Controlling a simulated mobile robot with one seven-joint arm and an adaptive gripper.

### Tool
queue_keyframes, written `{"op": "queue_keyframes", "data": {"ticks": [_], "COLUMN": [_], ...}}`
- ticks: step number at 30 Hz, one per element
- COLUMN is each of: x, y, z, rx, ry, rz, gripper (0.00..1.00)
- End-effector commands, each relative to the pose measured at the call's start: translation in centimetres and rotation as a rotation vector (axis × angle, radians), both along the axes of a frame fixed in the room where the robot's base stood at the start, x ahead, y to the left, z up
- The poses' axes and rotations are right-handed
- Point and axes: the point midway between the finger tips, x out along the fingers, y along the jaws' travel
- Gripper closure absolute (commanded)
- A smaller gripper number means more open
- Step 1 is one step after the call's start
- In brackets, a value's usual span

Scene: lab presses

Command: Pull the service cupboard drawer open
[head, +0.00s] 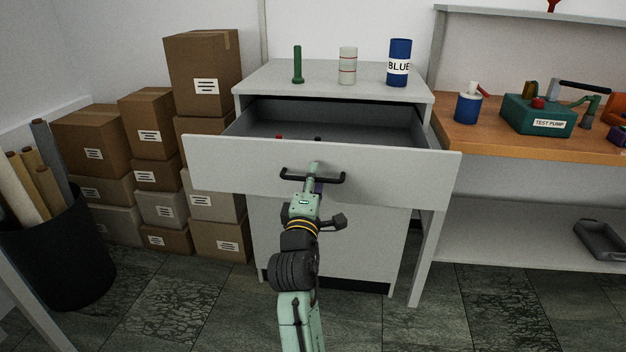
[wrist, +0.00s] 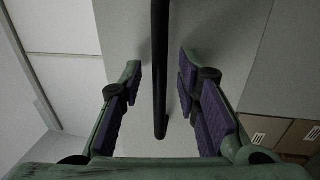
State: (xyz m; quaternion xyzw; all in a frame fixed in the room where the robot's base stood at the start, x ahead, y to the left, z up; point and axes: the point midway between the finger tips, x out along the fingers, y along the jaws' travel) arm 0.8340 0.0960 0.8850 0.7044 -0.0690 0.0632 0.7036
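The grey service cupboard (head: 330,235) has its top drawer (head: 400,165) standing well out, with the dark inside showing. Its black bar handle (head: 334,179) is on the middle of the drawer front. My gripper (head: 314,180) is at the handle in the head view, where the arm hides part of the bar. In the wrist view, my gripper (wrist: 160,65) has its purple-padded fingers apart. The black handle (wrist: 160,85) runs between them, with a visible gap on either side. A small red thing and a dark thing show inside the drawer, mostly hidden by its front.
A green bottle-like item (head: 298,65), a white can (head: 347,66) and a blue can (head: 399,50) stand on the cupboard top. Stacked boxes (head: 155,160) are on the left. A wooden bench (head: 470,135) with a test pump (head: 538,115) is on the right.

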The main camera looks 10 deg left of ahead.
Motion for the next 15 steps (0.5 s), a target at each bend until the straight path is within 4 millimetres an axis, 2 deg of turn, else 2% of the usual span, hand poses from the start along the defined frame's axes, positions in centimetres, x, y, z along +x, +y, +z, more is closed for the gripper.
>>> {"op": "queue_keyframes", "data": {"ticks": [5,15], "x": [-1.9,-8.9], "y": [0.1,0.1], "z": [-0.4,-1.8], "rx": [0.000,0.001], "ry": [0.000,0.002], "rz": [0.001,0.001], "gripper": [0.70,0.70]}}
